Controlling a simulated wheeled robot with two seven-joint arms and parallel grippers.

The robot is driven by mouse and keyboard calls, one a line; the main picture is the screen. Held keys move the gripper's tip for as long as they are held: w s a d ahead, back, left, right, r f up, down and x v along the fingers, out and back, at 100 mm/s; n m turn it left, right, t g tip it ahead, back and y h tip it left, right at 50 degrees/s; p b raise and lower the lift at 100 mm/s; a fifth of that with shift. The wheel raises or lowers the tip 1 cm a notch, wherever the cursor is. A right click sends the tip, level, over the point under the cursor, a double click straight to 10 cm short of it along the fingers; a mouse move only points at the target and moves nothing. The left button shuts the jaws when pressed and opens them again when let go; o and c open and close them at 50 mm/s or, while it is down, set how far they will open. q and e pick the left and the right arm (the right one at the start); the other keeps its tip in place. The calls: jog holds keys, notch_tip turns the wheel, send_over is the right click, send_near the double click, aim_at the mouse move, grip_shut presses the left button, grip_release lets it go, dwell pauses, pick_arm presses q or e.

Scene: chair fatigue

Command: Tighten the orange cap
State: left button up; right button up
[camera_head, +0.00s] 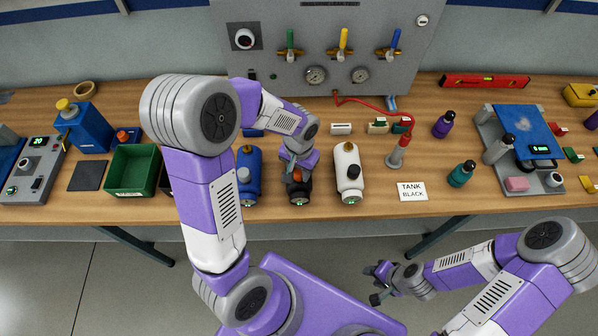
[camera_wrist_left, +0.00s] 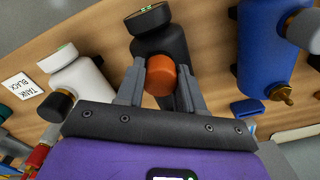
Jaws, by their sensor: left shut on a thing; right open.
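The orange cap (camera_wrist_left: 160,77) sits on the black tank (camera_wrist_left: 162,42) and lies between my left gripper's fingers in the left wrist view. My left gripper (camera_wrist_left: 158,88) is shut on the cap. In the head view my left gripper (camera_head: 298,172) comes down over the black tank (camera_head: 299,194), hiding most of it, with a little orange showing. The black tank stands between the blue tank (camera_head: 248,180) and the white tank (camera_head: 347,172). My right gripper (camera_head: 378,284) is open and empty, low in front of the table. A card reading TANK BLACK (camera_head: 412,191) lies right of the white tank.
A grey panel (camera_head: 325,55) with gauges and coloured valves stands behind the table. A red hose leads to a nozzle (camera_head: 397,155) right of the white tank. A green bin (camera_head: 131,171) stands left; bottles and a blue-topped device (camera_head: 525,130) stand right.

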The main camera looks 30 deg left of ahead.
pick_arm(q)
jog(key=m, duration=0.4)
dwell(0.4)
jog(key=shift+o, duration=0.5)
jog(key=m+p, duration=0.1)
jog(key=m, duration=0.3)
jog(key=o, duration=0.9)
jog(key=shift+o, duration=0.2)
